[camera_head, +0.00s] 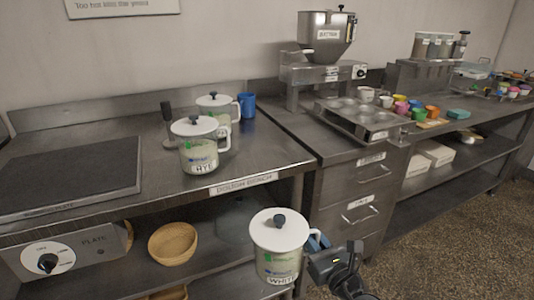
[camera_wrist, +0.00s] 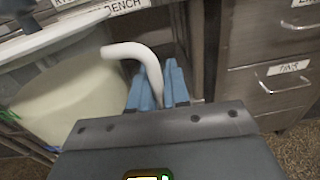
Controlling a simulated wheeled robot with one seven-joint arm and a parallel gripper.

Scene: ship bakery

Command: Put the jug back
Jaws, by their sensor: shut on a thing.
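The jug (camera_head: 279,250) has a white lid with a dark knob and a label that reads WHITE. It is upright in front of the bench, below the height of its top. My gripper (camera_head: 318,243) is at the jug's right side, with its blue fingers shut on the handle. In the wrist view the blue fingertips (camera_wrist: 160,85) close around the white handle (camera_wrist: 124,50), and the jug body (camera_wrist: 75,95) fills the left. Two similar jugs stand on the dough bench: one labelled RYE (camera_head: 198,147) near the front, another (camera_head: 217,110) behind it.
A blue cup (camera_head: 247,105) and a dark-handled tool (camera_head: 168,122) stand near the jugs. A dark hot plate (camera_head: 70,178) lies to the left. The bench top (camera_head: 265,155) is bare right of the rye jug. A basket (camera_head: 173,243) sits on the shelf below. Drawers (camera_head: 358,200) are at right.

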